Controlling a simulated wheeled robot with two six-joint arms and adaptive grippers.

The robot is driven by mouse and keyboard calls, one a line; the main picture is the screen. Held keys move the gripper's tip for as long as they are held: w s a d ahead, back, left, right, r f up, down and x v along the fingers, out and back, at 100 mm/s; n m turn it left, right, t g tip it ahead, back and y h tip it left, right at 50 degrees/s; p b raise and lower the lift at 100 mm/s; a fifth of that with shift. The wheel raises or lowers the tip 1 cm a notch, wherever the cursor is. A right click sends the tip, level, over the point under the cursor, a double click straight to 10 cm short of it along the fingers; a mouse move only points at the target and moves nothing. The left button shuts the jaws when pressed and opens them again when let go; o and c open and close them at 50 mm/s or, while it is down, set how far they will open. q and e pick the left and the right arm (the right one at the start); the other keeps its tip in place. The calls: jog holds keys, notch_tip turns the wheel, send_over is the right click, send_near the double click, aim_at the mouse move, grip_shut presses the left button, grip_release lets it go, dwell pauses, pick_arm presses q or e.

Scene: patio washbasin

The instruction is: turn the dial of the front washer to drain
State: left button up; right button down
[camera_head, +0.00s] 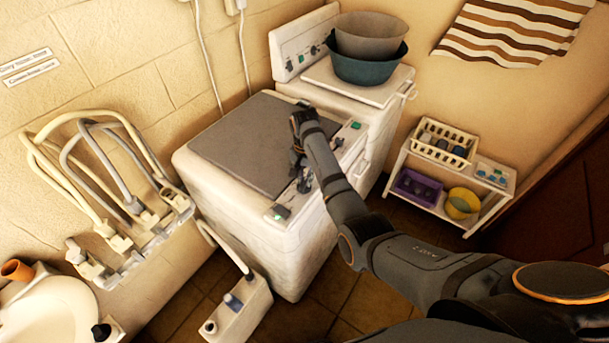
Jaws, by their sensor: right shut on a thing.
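The front washer (234,209) is a white machine with a grey top, standing in the middle of the view. Its control panel (268,214) runs along the right edge of the top, with a green-marked part at each end. My right gripper (301,180) is over the middle of this panel, its fingers pointing down. It is shut on the dial there, which is mostly hidden by the fingers and wrist, so its setting cannot be read. My left gripper is not in view.
A second washer (373,93) behind carries two stacked basins (370,68). A white shelf (405,191) with baskets stands at the right. Hoses and taps (126,238) line the left wall, above a washbasin (52,312). A white box (237,311) stands on the floor in front.

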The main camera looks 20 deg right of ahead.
aim_at(305, 179)
jog(key=shift+m, duration=0.5)
jog(key=c, duration=1.3)
grip_release()
jog(key=shift+c, duration=0.2)
notch_tip(305, 179, up, 8)
jog(key=shift+f, duration=0.25)
